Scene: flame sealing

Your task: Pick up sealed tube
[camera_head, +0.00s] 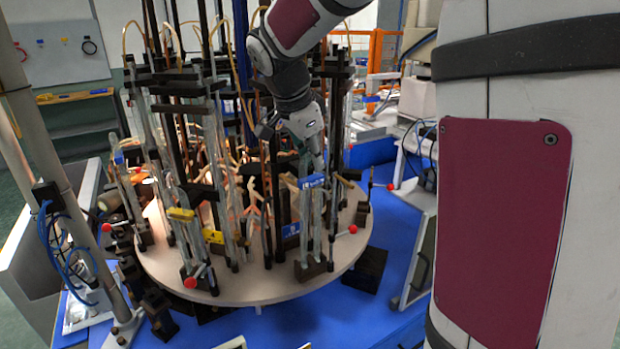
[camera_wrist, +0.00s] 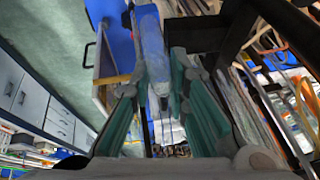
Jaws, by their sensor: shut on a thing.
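The clear glass sealed tube (camera_head: 317,222) stands upright below that clamp, close to other clear tubes.
The round table (camera_head: 255,290) carries several posts, burners and hoses around my gripper. A yellow clamp (camera_head: 181,214) and red-knobbed levers (camera_head: 190,282) are at the front. Dark bars (camera_wrist: 225,30) stand close beside the fingers in the wrist view. The blue base (camera_head: 330,325) is partly clear.

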